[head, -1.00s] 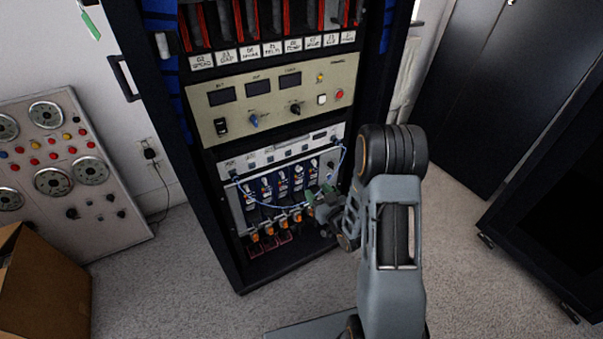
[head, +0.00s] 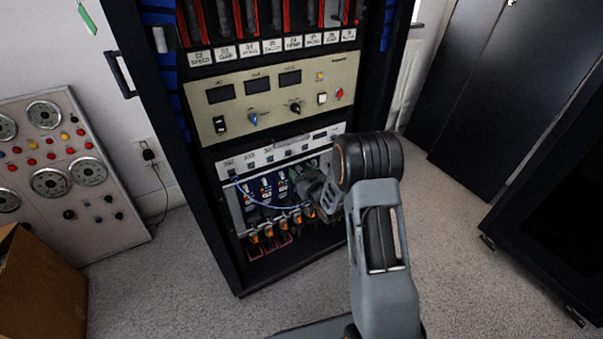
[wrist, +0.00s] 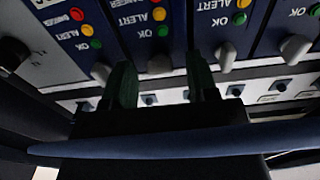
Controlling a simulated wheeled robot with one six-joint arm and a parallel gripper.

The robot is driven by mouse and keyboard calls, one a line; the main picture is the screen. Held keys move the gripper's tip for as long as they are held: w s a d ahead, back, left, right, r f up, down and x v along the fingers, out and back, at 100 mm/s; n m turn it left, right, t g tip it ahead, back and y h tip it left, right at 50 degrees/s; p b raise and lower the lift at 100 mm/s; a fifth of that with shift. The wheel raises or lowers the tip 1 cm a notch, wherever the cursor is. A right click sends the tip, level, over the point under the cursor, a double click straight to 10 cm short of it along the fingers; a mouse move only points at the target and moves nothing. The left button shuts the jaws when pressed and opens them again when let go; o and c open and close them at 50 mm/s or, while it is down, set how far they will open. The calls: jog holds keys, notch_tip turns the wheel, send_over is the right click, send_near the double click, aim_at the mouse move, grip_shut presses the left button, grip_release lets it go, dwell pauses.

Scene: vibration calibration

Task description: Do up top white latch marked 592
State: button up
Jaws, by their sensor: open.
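Several blue modules with small white-grey latches stand in a row in the lower rack bay (head: 265,190). In the wrist view, which shows the lettering upside down, one pale latch (wrist: 160,64) lies between my two dark green fingers. Other pale latches (wrist: 226,60) (wrist: 101,72) sit to either side. I cannot read the number 592 on any of them. My gripper (wrist: 162,72) is open, with its fingertips at the row of latches; contact cannot be told. In the head view my gripper (head: 303,178) is at the right of the bay and hides the modules there.
A blue cable (head: 250,204) loops across the front of the bay; a blue strand (wrist: 190,142) also crosses the wrist view. Orange-topped connectors (head: 268,230) line the bay's bottom. A beige panel (head: 273,93) with knobs is above. A cardboard box (head: 40,290) stands left.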

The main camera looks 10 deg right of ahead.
jog(key=c, duration=0.9)
jog(key=shift+m, duration=0.3)
jog(key=m+b, duration=0.1)
jog(key=m, duration=0.2)
jog(key=shift+m, duration=0.4)
jog(key=m, duration=0.4)
jog(key=shift+m, duration=0.3)
jog(key=m, duration=0.8)
jog(key=shift+m, duration=0.6)
